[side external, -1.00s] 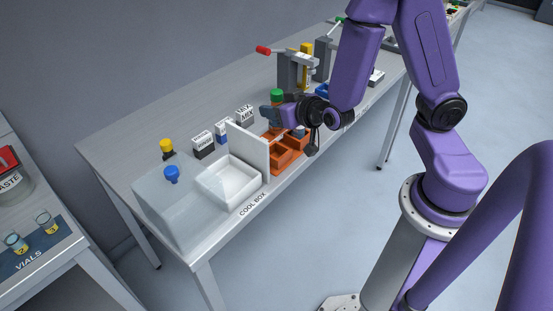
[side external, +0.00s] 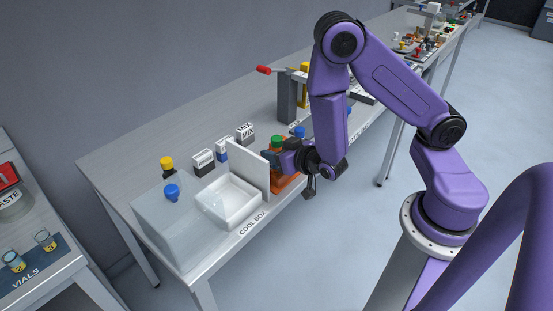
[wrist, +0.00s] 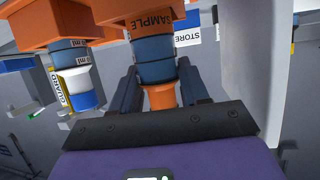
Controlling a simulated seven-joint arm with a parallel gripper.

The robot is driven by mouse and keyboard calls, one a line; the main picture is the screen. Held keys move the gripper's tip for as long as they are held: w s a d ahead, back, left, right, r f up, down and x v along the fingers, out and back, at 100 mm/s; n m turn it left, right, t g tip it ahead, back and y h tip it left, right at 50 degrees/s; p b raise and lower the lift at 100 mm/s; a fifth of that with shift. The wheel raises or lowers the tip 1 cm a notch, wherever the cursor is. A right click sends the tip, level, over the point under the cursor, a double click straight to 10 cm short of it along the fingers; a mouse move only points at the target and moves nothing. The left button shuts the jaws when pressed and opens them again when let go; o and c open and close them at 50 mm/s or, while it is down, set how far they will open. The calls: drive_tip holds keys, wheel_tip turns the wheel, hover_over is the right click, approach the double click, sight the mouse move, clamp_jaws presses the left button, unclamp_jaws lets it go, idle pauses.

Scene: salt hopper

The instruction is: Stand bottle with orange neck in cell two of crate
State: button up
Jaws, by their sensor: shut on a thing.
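My gripper (wrist: 160,85) is shut on the bottle with the orange neck (wrist: 161,97); one finger lies on each side of it. The bottle has a grey-blue body and an orange SAMPLE label.
A blue-capped bottle (side external: 298,131) stands close behind my gripper. The white upright panel (side external: 250,158) of the cool box stands close to the left of the crate, and shows at the right of the wrist view (wrist: 250,60).

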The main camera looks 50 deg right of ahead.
drive_tip(key=shift+f, duration=1.2)
drive_tip(key=shift+f, duration=0.15)
drive_tip(key=o, duration=1.1)
drive_tip(key=shift+r, duration=0.2)
drive_tip(key=v, duration=0.6)
drive_tip(key=shift+s+r, duration=0.15)
drive_tip(key=shift+s, duration=0.15)
drive_tip(key=shift+s+r, duration=0.15)
drive_tip(key=shift+s, duration=0.2)
